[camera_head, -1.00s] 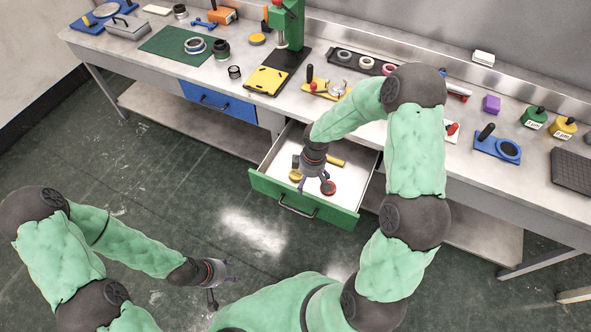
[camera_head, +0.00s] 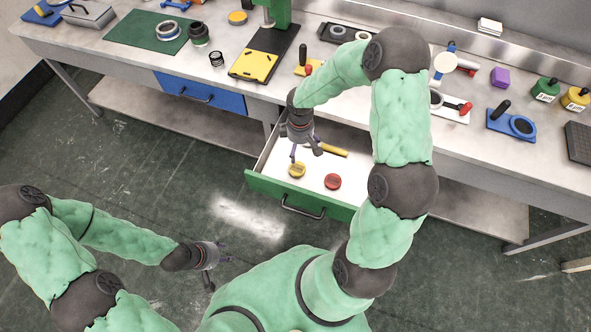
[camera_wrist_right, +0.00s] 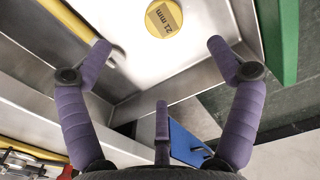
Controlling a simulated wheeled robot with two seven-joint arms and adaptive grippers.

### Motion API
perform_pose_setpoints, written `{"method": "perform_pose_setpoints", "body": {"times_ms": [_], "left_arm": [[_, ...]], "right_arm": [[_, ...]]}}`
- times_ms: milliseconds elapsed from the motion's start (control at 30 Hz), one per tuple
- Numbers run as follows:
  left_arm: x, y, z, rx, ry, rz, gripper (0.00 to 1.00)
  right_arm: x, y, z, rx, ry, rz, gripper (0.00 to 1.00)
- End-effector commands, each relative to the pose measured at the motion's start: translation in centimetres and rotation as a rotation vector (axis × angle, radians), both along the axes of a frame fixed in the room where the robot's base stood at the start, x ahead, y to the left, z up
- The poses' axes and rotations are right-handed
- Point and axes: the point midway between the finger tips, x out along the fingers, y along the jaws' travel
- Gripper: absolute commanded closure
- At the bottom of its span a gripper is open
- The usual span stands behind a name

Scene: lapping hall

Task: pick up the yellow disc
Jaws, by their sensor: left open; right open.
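A yellow disc (camera_head: 297,169) lies in the open green-fronted drawer, near its left side. My right gripper (camera_head: 305,153) points down over the drawer, just behind and above the disc, open and empty. In the wrist view its spread purple fingers (camera_wrist_right: 159,46) are apart from the disc, which shows beyond the tips. My left gripper (camera_head: 224,264) is open and empty above the floor at the lower left.
A red disc (camera_head: 332,181) lies in the drawer (camera_head: 313,186) right of the yellow one, and a yellow-handled item (camera_head: 333,149) lies behind. Another yellow disc (camera_head: 237,17) sits on the bench. The bench edge and the drawer walls stand close around my right gripper.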

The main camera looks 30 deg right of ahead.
Motion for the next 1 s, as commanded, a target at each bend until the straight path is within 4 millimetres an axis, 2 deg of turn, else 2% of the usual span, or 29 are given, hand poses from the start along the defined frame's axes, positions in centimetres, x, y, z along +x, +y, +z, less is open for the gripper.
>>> {"method": "perform_pose_setpoints", "body": {"times_ms": [33, 200, 433, 700, 1000], "left_arm": [[0.0, 0.0, -1.2, 0.000, 0.000, 0.000, 0.54], [0.0, 0.0, -3.1, 0.000, 0.000, 0.000, 0.54], [0.0, 0.0, -3.7, 0.000, 0.000, 0.000, 0.54], [0.0, 0.0, -5.2, 0.000, 0.000, 0.000, 0.54], [0.0, 0.0, -6.2, 0.000, 0.000, 0.000, 0.54]], "right_arm": [[0.0, 0.0, -1.2, 0.000, 0.000, 0.000, 0.09], [0.0, 0.0, -3.1, 0.000, 0.000, 0.000, 0.09], [0.0, 0.0, -4.2, 0.000, 0.001, -0.001, 0.09], [-0.1, 0.1, -8.1, 0.000, 0.003, 0.001, 0.09], [0.1, 0.3, -10.1, 0.000, 0.000, 0.001, 0.09]]}}
